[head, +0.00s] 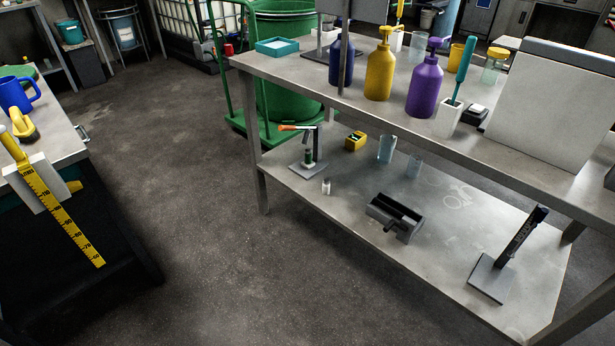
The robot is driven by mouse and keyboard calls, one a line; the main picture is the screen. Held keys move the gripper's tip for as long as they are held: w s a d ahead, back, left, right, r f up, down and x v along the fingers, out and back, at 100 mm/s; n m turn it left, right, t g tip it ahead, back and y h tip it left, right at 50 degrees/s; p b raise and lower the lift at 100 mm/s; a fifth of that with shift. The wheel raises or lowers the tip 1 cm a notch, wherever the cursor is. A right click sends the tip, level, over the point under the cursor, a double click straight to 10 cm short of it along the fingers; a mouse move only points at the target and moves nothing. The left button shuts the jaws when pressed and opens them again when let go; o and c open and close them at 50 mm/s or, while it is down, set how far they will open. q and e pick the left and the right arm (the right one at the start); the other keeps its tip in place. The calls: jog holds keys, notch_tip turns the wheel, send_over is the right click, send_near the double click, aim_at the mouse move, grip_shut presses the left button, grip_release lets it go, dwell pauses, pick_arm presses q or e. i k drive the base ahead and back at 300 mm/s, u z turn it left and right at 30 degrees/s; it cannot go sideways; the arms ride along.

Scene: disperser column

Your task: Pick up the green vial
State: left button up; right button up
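A small green vial (308,155) appears on the lower shelf (345,205) of the metal bench, near its left end. It stands at a small press-like stand (316,148) with a black post, a grey base and an orange-tipped handle above the vial. The vial looks upright; it is too small to tell whether it sits in the stand or just in front of the post. Neither of my grippers is in view.
The upper shelf (390,112) overhangs, with blue, yellow and purple pump bottles. On the lower shelf are a small white item (326,186), a yellow box (355,141), clear beakers (387,150) and a dark tray (395,216). The floor in front is clear.

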aim_at(308, 154)
jog(key=u, duration=0.6)
jog(key=i, duration=0.8)
jog(key=u, duration=0.35)
